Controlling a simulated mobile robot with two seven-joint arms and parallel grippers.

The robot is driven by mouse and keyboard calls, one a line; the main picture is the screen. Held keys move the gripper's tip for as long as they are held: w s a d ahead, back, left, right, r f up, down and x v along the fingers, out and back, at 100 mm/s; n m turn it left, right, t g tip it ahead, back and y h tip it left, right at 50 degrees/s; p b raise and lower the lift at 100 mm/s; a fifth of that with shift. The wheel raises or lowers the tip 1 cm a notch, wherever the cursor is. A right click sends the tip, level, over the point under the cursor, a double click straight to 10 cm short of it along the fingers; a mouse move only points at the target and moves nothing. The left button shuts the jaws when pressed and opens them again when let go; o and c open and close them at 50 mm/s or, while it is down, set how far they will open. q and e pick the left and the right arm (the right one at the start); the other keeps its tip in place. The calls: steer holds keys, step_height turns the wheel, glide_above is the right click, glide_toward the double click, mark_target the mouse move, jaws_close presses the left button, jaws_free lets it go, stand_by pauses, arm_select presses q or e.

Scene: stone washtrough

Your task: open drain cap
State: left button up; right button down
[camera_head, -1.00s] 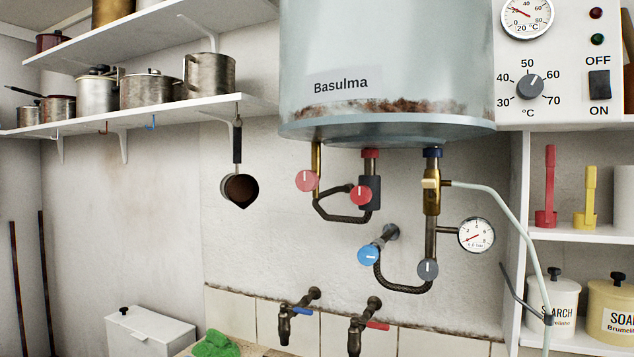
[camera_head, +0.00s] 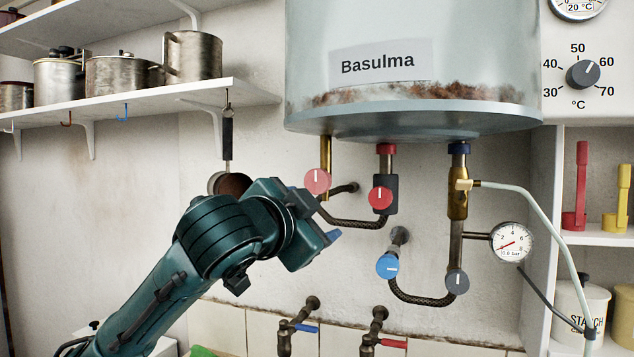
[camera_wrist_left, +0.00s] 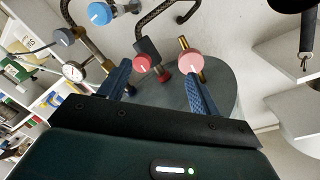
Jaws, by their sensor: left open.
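No part is labelled as the drain cap. Under the boiler (camera_head: 420,90) are a pink round knob (camera_head: 317,181) below a brass pipe, a red knob (camera_head: 380,198), a blue knob (camera_head: 388,265) and a grey knob (camera_head: 457,281). My left gripper (camera_head: 322,218) is open and empty, in front of the wall below the pink knob in the head view. In the left wrist view, its fingers (camera_wrist_left: 160,84) are spread. The red knob (camera_wrist_left: 143,62) shows between them and the pink knob (camera_wrist_left: 190,61) by the right finger. Contact is not visible. My right gripper is out of view.
A ladle (camera_head: 227,140) hangs behind my left arm, under a shelf (camera_head: 150,101) with pots. A pressure gauge (camera_head: 511,243) and a pale hose (camera_head: 540,235) are right of the pipes. Two taps (camera_head: 370,340) are below. Bare wall lies left of the ladle.

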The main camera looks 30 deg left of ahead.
mark_target(315, 182)
arm_select(q)
steer(key=s+a+r+n+y, duration=0.1)
steer(key=s+a+r+y, duration=0.1)
steer(key=s+r, duration=0.15)
steer(key=p+x, duration=0.1)
steer(key=x, duration=0.3)
steer(key=p+x, duration=0.1)
steer(key=x, duration=0.4)
steer(key=r+p+x, duration=0.1)
steer(key=x, duration=0.3)
steer(key=shift+w, duration=0.25)
steer(key=shift+c, duration=0.2)
steer(key=c, duration=0.9)
